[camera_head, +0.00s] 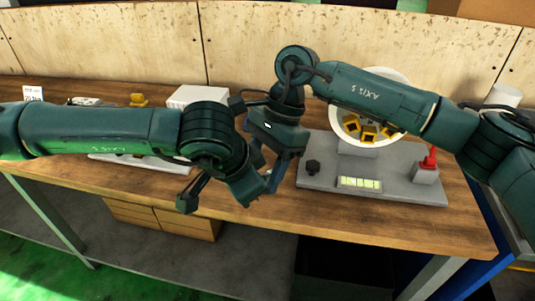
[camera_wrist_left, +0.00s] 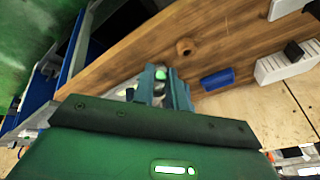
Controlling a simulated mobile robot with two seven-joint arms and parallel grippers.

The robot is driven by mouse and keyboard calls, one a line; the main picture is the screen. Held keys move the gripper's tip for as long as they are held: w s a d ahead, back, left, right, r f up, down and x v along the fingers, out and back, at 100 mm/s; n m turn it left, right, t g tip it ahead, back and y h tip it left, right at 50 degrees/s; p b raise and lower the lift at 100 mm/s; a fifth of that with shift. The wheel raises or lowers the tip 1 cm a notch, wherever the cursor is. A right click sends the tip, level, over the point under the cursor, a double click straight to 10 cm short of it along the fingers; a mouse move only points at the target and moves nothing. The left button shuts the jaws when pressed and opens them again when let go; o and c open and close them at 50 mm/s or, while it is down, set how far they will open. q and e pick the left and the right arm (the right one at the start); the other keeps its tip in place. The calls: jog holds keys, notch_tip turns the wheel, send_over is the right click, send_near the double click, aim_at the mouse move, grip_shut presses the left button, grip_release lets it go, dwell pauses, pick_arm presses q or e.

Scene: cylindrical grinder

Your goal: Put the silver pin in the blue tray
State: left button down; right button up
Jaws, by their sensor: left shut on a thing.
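My left gripper (camera_wrist_left: 164,88) shows in the left wrist view with its fingers close together. A small grey and green-lit piece (camera_wrist_left: 158,73) shows between them; I take it for the silver pin, mostly hidden by the fingers. In the head view my left gripper (camera_head: 262,186) is low over the table's front edge, and the pin cannot be made out there. A small blue tray (camera_wrist_left: 217,79) lies on the wooden table in the left wrist view, to the right of the fingers and apart from them. My right gripper (camera_head: 281,165) points down close beside the left; its opening is unclear.
The grinder (camera_head: 400,191) on its grey base, with a round dial and a red knob (camera_head: 430,158), stands right of the grippers. A white block (camera_head: 184,97) stands at the back. The wooden table (camera_head: 330,229) is clear along its front edge.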

jog(key=c, duration=0.9)
jog(key=o, duration=0.9)
